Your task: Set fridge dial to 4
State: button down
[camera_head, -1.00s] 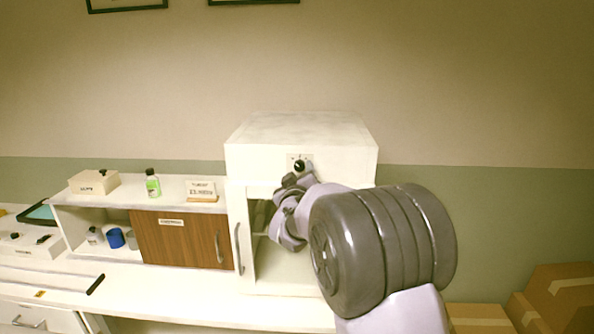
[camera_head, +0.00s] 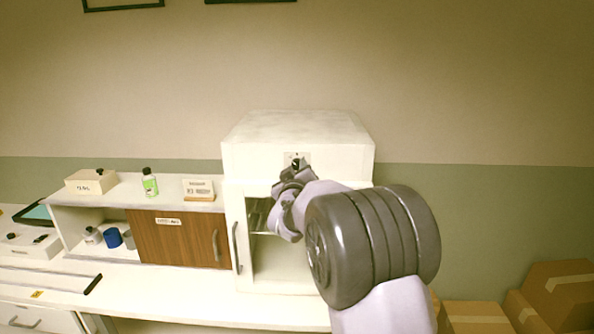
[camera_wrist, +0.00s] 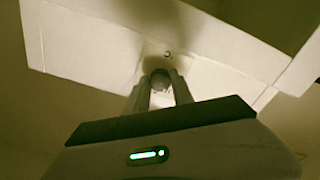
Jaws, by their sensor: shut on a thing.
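The white fridge (camera_head: 345,158) stands on the counter with a small dial plate on its upper front panel. The black dial knob (camera_head: 296,163) is at the middle of that panel, partly hidden by my gripper. My gripper (camera_head: 293,172) reaches up to the knob from below and in front. In the wrist view my gripper's two fingers (camera_wrist: 161,85) are shut on the knob, whose rounded end (camera_wrist: 160,76) shows between them. The numbers on the dial plate are too small and too covered to read.
The fridge's lower compartment (camera_head: 285,262) shows behind my arm, with a handled door panel (camera_head: 237,245) at its left. To the left, a green-labelled bottle (camera_head: 149,184), a small sign (camera_head: 198,190) and a box (camera_head: 90,182) stand on the shelf. Cardboard boxes (camera_head: 552,287) are at the right.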

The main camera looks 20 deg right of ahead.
jog(key=shift+f, duration=0.1)
jog(key=m+b, duration=0.3)
jog(key=b, duration=0.1)
jog(key=shift+f, duration=0.15)
jog(key=m+b, duration=0.4)
jog(key=m, duration=0.1)
jog(key=shift+a+m+b, duration=0.1)
jog(key=shift+m+b, duration=0.2)
jog(key=shift+b, duration=0.05)
jog(key=m+b, duration=0.2)
jog(key=m, duration=0.2)
jog(key=shift+b, duration=0.35)
jog(key=shift+r+m+b, duration=0.15)
jog(key=shift+m+b, duration=0.35)
jog(key=shift+m, duration=0.75)
jog(key=shift+r+m+b, duration=0.1)
jog(key=shift+m+b, duration=0.4)
jog(key=shift+m, duration=0.75)
jog(key=c, duration=1.1)
grip_release()
